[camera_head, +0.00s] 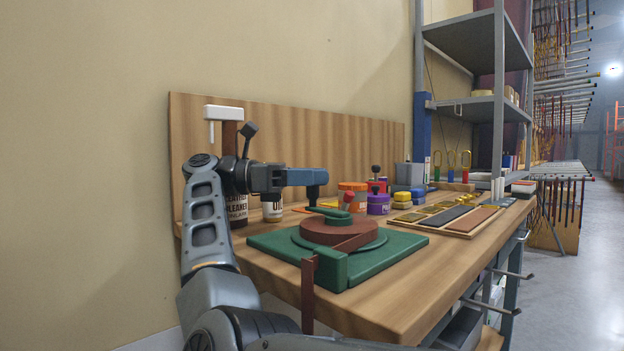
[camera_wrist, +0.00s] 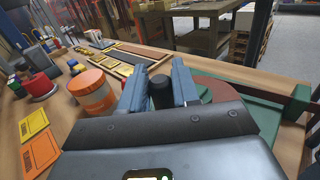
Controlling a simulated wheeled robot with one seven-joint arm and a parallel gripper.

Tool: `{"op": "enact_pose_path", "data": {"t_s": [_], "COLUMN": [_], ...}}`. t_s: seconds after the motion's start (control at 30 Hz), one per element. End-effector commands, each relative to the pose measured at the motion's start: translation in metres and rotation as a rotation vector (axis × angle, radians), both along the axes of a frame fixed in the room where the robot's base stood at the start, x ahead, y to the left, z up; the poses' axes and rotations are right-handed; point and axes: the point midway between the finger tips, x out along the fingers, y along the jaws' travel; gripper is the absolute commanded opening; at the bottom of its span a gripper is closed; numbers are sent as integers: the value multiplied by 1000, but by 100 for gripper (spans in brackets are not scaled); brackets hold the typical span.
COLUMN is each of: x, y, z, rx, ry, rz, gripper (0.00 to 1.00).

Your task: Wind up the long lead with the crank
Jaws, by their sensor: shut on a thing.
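The winder has a square green base (camera_head: 395,250) on the bench. The brown lead (camera_head: 340,231) is coiled on its round turntable. A strip of the lead runs through the front guide block (camera_head: 325,267), and its tail (camera_head: 308,295) hangs below the bench's front edge.
An orange tub (camera_wrist: 91,88), a purple tub (camera_head: 378,205) and bottles (camera_head: 272,210) stand behind the winder. A tray of strips and brass pieces (camera_head: 455,217) lies to the right. A wooden backboard (camera_head: 300,135) closes the rear. A metal shelf (camera_head: 485,110) stands at the right.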

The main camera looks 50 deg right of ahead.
Motion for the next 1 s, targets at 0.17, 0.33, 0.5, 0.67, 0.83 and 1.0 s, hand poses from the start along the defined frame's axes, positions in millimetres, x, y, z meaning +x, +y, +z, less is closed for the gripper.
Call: {"op": "enact_pose_path", "data": {"t_s": [0.17,0.33,0.5,0.67,0.83,1.0], "x": [0,0,0,0,-1,-4], "y": [-1,-1,-1,0,4,13], "z": [0,0,0,0,1,2], "rx": [0,0,0,0,-3,-2], "ry": [0,0,0,0,0,0], "rz": [1,1,1,5,55,160], "gripper": [0,44,49,49,49,49]}}
